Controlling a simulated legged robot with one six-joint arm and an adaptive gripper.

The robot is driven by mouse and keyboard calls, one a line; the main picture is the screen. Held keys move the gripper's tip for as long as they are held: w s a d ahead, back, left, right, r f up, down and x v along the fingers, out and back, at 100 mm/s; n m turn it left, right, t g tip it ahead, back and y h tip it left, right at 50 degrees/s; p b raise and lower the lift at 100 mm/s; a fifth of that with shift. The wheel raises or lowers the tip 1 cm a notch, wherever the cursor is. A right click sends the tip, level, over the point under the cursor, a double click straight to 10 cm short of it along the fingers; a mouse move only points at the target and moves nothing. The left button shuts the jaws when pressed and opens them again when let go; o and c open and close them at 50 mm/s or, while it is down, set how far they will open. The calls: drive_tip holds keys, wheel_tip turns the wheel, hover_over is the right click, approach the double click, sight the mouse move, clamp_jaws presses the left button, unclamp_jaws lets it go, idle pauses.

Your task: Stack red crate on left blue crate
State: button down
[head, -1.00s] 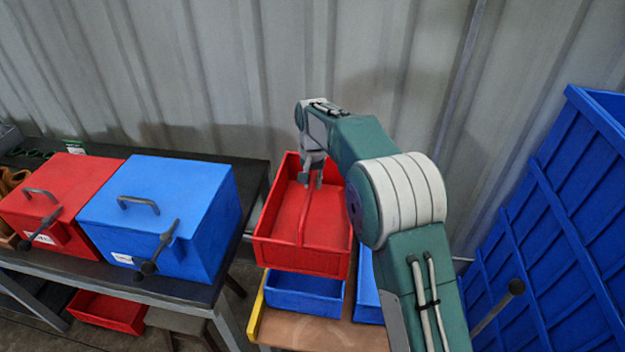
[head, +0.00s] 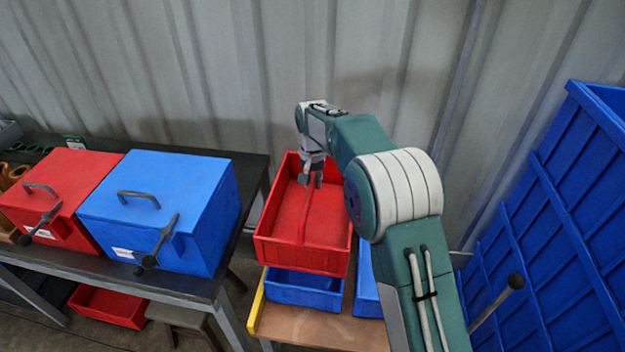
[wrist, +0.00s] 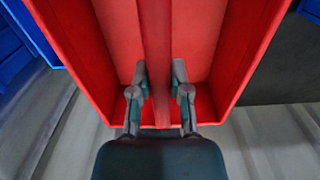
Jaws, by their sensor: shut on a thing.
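The red crate (head: 302,258) is in the middle of the head view, open at the top, with a raised bar (wrist: 157,40) along its middle. My gripper (head: 310,180) reaches into it from the back. In the wrist view its two fingers (wrist: 159,92) straddle the bar, and it is shut on the red crate. The left blue crate (head: 303,295) stands on the brown bench directly below the red crate, which hides most of it. I cannot tell whether the two touch. The right blue crate (head: 368,294) is beside it, partly hidden by my arm.
The brown bench top (head: 320,328) is clear in front, with a yellow edge strip (head: 256,316). A dark table at left bears a blue box (head: 165,205) and a red box (head: 55,195) with handles. A large blue container (head: 560,220) stands at right.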

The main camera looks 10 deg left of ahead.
hover_over(313, 220)
drive_tip(key=shift+f, duration=4.6)
drive_tip(key=c, duration=0.5)
unclamp_jaws()
drive_tip(key=shift+f, duration=0.1)
wheel_tip(313, 220, up, 12)
drive_tip(key=shift+w+a, duration=0.1)
